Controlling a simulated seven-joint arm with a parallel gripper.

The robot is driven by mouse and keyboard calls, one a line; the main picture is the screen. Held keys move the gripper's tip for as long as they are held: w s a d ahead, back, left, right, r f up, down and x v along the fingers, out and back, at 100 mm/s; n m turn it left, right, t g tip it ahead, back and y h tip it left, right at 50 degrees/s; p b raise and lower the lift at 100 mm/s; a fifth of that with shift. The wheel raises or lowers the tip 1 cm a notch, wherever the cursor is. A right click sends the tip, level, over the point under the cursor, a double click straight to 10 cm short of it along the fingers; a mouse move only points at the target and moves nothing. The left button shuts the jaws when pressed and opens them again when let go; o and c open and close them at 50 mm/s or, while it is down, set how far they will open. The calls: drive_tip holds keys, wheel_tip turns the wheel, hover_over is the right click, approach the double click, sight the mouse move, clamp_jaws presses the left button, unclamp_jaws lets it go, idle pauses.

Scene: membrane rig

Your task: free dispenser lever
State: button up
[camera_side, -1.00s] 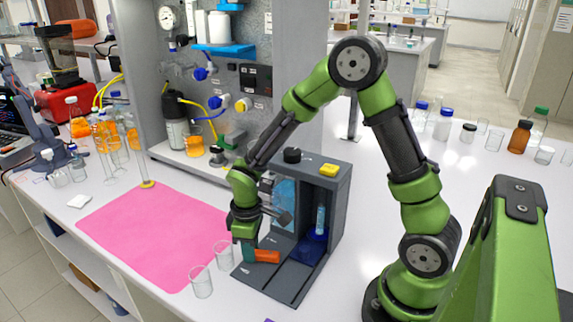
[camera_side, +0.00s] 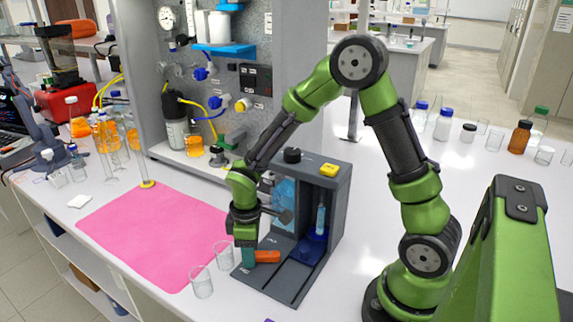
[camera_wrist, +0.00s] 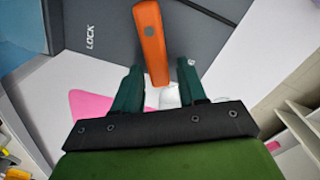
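The dispenser (camera_side: 335,190) is a dark grey box with a flat base plate, standing on the white bench. Its orange lever (camera_side: 267,256) lies low over the front of the base plate. In the wrist view the lever (camera_wrist: 152,42) points toward my gripper, beside the word LOCK on the grey surface. My gripper (camera_side: 246,262) points down at the lever's left end. In the wrist view my gripper (camera_wrist: 161,72) has its green fingers apart, one on each side of the lever's near end, with narrow gaps visible. Whether either finger touches the lever cannot be told.
Two clear beakers (camera_side: 201,282) stand just left of the dispenser base. A pink mat (camera_side: 155,235) lies flat and bare further left. A blue holder with a tube (camera_side: 318,228) stands inside the dispenser, right of my gripper.

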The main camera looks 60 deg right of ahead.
drive_tip(key=shift+o, duration=0.4)
drive_tip(key=shift+r, duration=0.25)
wheel_tip(320, 180, up, 16)
drive_tip(key=shift+r, duration=0.15)
